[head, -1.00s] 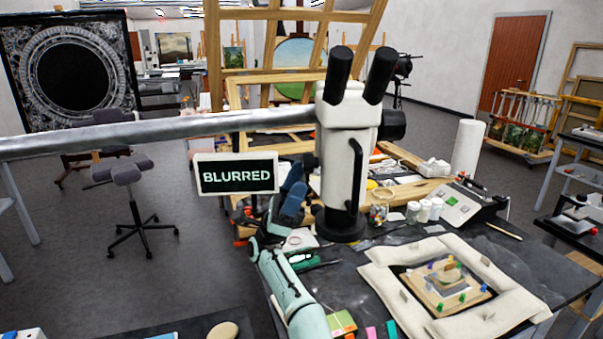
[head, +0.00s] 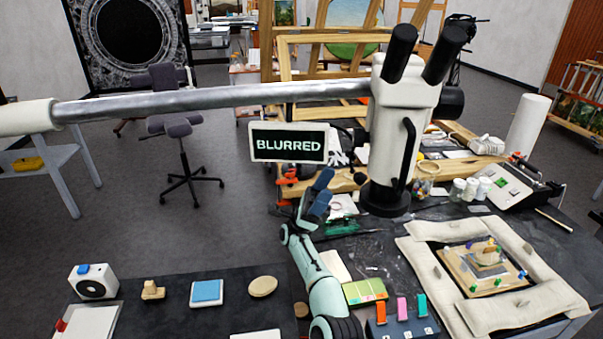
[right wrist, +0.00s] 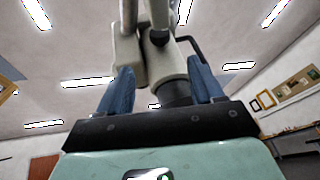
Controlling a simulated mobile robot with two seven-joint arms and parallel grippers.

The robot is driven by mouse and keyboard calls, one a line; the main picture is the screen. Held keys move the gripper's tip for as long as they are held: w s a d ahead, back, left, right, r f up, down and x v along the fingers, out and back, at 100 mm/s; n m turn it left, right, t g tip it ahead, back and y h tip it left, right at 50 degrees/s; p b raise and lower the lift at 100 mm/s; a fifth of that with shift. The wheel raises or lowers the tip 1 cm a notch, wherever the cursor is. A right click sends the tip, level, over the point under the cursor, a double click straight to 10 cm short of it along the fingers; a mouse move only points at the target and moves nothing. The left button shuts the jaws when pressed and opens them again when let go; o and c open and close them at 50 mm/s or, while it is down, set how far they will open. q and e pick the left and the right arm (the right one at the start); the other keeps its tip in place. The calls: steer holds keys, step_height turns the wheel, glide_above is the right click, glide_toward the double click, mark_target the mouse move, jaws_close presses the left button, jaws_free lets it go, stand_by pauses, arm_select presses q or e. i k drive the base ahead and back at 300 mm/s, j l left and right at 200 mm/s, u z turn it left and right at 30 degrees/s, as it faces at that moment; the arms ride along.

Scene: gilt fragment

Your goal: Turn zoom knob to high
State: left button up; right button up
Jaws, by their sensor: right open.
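The white stereo microscope (head: 397,125) hangs on a grey boom, with black eyepieces on top and a black objective below. A black knob (head: 448,103) juts from its right side; I cannot tell whether it is the zoom knob. A sign (head: 289,143) reading "BLURRED" is left of the microscope. My right gripper (head: 318,193), with blue fingers, is open below the sign and left of the objective. In the right wrist view the open fingers (right wrist: 160,88) point up towards the microscope (right wrist: 165,62), with nothing visibly gripped. A dark round part (right wrist: 160,38) shows there. My left gripper is out of view.
The boom (head: 210,100) crosses from the left. A framed, padded workpiece (head: 490,265) lies on the dark table at right. Jars (head: 470,188) and a grey device (head: 505,187) stand behind it. Small items, including a blue pad (head: 207,291), lie at front left.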

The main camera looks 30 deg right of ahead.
mark_target(359, 137)
steer(key=k+j, duration=0.25)
steer(key=k, duration=0.25)
steer(key=k+j, duration=0.2)
steer(key=k, duration=0.25)
steer(key=k+j, duration=0.25)
steer(key=k, duration=0.25)
